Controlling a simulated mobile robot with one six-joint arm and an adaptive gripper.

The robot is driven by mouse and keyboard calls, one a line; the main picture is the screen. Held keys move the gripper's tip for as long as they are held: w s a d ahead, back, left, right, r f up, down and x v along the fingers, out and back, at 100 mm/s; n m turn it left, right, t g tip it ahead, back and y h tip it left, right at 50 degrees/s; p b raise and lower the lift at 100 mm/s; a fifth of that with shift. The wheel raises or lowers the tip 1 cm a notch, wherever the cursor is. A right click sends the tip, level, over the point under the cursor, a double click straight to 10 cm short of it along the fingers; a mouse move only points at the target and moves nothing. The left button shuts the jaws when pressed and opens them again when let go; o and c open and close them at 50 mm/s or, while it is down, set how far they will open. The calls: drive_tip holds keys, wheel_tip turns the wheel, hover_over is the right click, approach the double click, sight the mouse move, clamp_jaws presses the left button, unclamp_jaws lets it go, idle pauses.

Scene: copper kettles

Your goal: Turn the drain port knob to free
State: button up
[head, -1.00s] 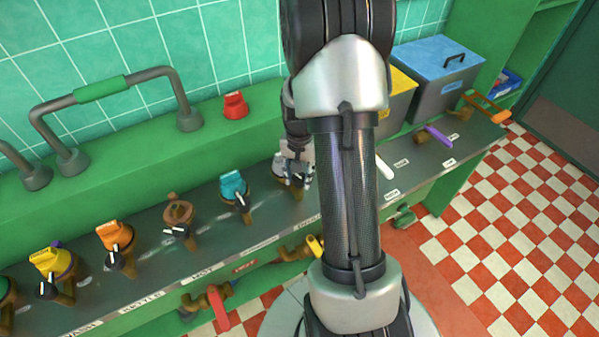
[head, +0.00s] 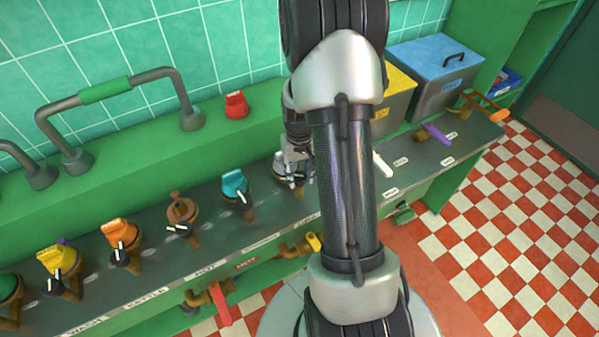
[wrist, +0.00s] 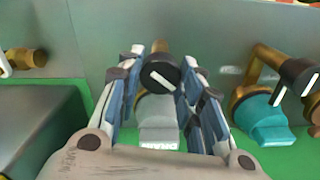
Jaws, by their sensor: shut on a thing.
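A round black knob (wrist: 160,72) with a white pointer line sits between my gripper's fingers (wrist: 160,66) in the wrist view. The fingers are shut on its two sides. Its white line slants from upper left to lower right. A pale grey-white handle (wrist: 158,128) shows just below the knob, with a brass pipe behind. In the head view my gripper (head: 293,160) is at the pale fitting, right of the teal one, and partly hides it.
The teal fitting (head: 236,184) with its own black knob stands close at left; in the wrist view it is at right (wrist: 265,122). Brown, orange and yellow fittings continue along the counter. A yellow-handled valve (head: 313,242) and red-handled valve (head: 220,300) sit below the counter edge.

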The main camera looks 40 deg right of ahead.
sight(299, 175)
idle(0.4)
drive_tip(key=o, duration=1.1)
drive_tip(key=shift+c, duration=0.2)
drive_tip(key=shift+r, duration=0.1)
wheel_tip(299, 175, up, 12)
